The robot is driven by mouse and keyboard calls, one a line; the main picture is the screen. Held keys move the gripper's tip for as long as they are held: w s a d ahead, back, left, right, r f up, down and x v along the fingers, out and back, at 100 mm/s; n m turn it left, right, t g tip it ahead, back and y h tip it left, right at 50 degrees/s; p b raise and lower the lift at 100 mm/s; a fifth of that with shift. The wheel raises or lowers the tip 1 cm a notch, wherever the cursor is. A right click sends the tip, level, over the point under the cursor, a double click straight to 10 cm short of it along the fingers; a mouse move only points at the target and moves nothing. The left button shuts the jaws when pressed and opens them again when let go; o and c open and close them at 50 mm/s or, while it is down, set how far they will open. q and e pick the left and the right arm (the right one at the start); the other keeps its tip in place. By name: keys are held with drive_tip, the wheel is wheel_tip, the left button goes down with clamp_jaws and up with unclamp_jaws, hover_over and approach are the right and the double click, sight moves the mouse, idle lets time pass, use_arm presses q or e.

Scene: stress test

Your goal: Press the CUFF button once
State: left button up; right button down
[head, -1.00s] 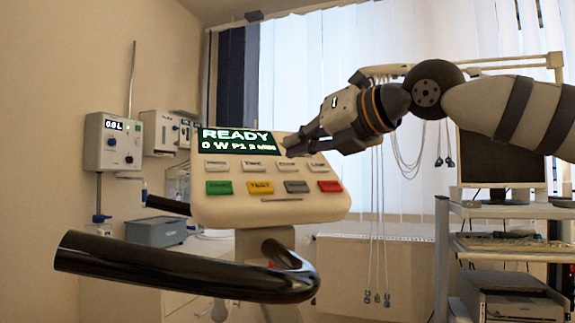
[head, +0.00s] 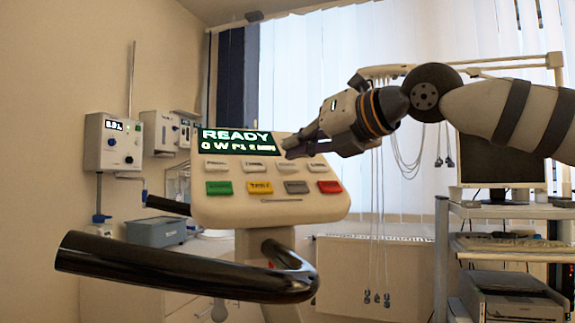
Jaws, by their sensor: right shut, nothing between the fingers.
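The beige console (head: 240,210) carries a lit screen (head: 238,140) reading READY, with a smaller line below it. Under the screen is a top row of pale buttons. Below that is a row with a green (head: 219,188), a yellow (head: 260,188), a grey (head: 297,187) and a red button (head: 330,187). The pale labels are too small to read surely, so I cannot tell which one is CUFF. My right gripper (head: 290,148) is shut and empty, its tips at the console's upper right, just above the third pale button (head: 289,164). My left gripper is out of view.
A thick black handlebar (head: 180,268) curves in front of the console's lower part. Wall units (head: 112,142) hang at the left. A cart (head: 510,212) with a monitor and printer stands at the right. Cables hang behind my right arm.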

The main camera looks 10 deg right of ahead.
drive_tip(key=shift+w+f, duration=0.15)
drive_tip(key=shift+f, duration=0.05)
drive_tip(key=shift+w+f, duration=0.25)
drive_tip(key=shift+f, duration=0.15)
idle(0.8)
drive_tip(key=shift+r, duration=0.15)
drive_tip(key=shift+s+r, duration=0.45)
drive_tip(key=shift+r, duration=0.05)
drive_tip(key=shift+s+d+r, duration=0.1)
drive_tip(key=shift+s+r, duration=0.7)
drive_tip(key=shift+r, duration=0.2)
drive_tip(key=shift+s+d+r, duration=0.1)
drive_tip(key=shift+s+r, duration=0.65)
drive_tip(key=shift+r, duration=0.25)
drive_tip(key=s+r, duration=0.4)
drive_tip(key=r, duration=0.1)
drive_tip(key=shift+s+d+r, duration=0.15)
drive_tip(key=shift+d+r, duration=0.05)
drive_tip(key=shift+r, duration=0.05)
